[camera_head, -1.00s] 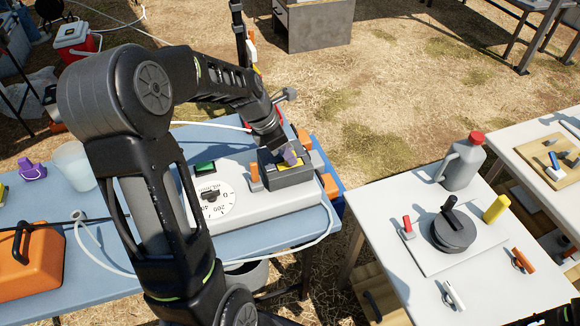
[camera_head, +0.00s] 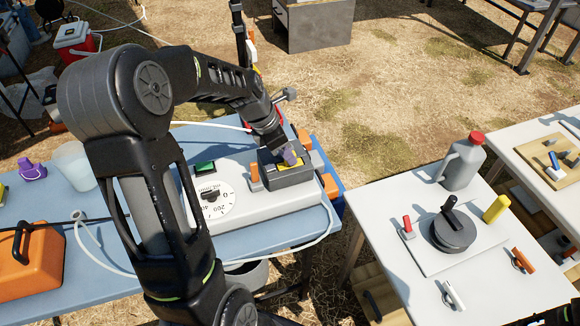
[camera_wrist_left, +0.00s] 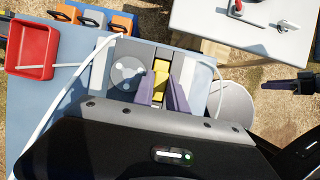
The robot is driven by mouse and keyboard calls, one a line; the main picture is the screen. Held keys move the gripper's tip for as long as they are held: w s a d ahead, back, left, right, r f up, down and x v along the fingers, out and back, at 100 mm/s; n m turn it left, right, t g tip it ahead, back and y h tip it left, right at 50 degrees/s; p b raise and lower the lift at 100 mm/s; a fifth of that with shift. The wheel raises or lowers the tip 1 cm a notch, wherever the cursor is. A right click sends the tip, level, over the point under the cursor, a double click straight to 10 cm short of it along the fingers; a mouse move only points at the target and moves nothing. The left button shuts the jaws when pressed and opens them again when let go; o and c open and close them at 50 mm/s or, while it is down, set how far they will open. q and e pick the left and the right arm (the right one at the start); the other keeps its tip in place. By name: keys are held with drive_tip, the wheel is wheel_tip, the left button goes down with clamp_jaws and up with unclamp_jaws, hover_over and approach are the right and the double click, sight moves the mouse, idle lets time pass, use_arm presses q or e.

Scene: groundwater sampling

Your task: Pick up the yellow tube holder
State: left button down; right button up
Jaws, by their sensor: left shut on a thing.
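The yellow tube holder (camera_wrist_left: 161,68) shows between the purple fingers of my left gripper (camera_wrist_left: 163,92) in the left wrist view. In the head view only a little of its yellow (camera_head: 284,167) shows, low inside the dark grey box-like part (camera_head: 288,180) at the right end of the grey dial unit. My left gripper (camera_head: 289,157) points down into this part and is shut on the holder. Its fingers hide much of the holder. My right gripper (camera_wrist_left: 272,87) shows at the right edge of the left wrist view, apart from the holder; its jaws are unclear.
The dial unit (camera_head: 240,206) stands on a blue table (camera_head: 150,243) with a white hose (camera_head: 305,243) around it. An orange case (camera_head: 35,262) is at left. A white table (camera_head: 400,285) at right bears a jug (camera_head: 462,165), a dark round pot (camera_head: 453,232) and a yellow cylinder (camera_head: 496,208).

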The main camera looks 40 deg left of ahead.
use_arm(q)
drive_tip(key=shift+r, duration=0.1)
wheel_tip(320, 180, up, 10)
use_arm(e)
drive_tip(key=shift+f, duration=0.1)
idle(0.5)
use_arm(q)
drive_tip(key=shift+w, duration=0.1)
idle(0.5)
